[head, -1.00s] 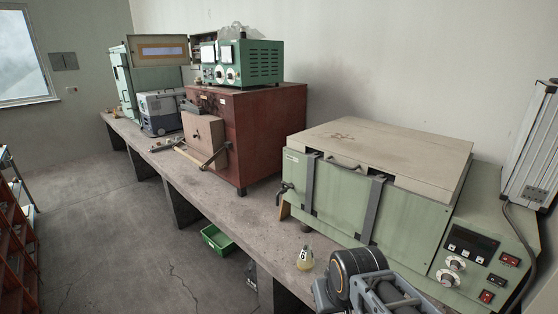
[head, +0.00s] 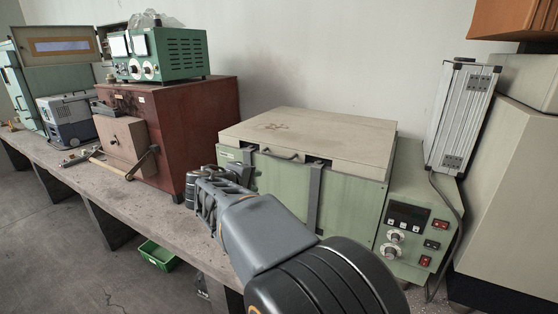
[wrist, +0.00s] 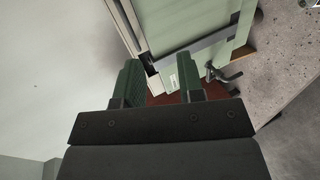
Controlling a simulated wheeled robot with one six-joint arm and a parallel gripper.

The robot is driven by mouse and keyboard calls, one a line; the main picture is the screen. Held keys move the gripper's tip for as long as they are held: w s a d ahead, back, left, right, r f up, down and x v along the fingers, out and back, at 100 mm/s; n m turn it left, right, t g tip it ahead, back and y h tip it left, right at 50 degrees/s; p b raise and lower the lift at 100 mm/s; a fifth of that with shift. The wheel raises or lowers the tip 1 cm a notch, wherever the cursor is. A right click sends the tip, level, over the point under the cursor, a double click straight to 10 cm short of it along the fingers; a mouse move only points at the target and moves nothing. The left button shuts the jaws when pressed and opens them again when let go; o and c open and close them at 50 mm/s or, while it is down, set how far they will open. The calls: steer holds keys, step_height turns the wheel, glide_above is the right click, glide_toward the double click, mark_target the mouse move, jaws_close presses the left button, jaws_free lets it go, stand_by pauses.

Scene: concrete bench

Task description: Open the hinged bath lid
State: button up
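The bath is a pale green box (head: 350,200) on the bench, with a flat beige lid (head: 310,135) lying closed on top. A small handle (head: 278,155) sits at the lid's front edge. Two dark straps run down the bath's front; the right one (head: 314,195) is clear, the left partly hidden by my arm. In the wrist view the bath's green side (wrist: 185,22) is tilted, with a tap (wrist: 224,72) at its end. My gripper (wrist: 161,82) is open and empty, its fingers apart, near the bath's left end; my arm partly hides it in the head view.
A red-brown furnace (head: 205,125) carrying a green instrument (head: 165,55) stands left of the bath. A control panel (head: 408,230) is at the bath's right, with a silver case (head: 462,115) behind it. A green tray (head: 157,255) lies on the floor.

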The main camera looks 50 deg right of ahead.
steer(key=h, duration=0.2)
glide_toward(279, 156)
steer(key=shift+n, duration=0.3)
steer(key=p+x, duration=0.2)
steer(key=x, duration=0.8)
steer(key=shift+w+d+f+p, duration=0.15)
steer(key=shift+d+p, duration=0.05)
steer(key=shift+p, duration=0.1)
jaws_close()
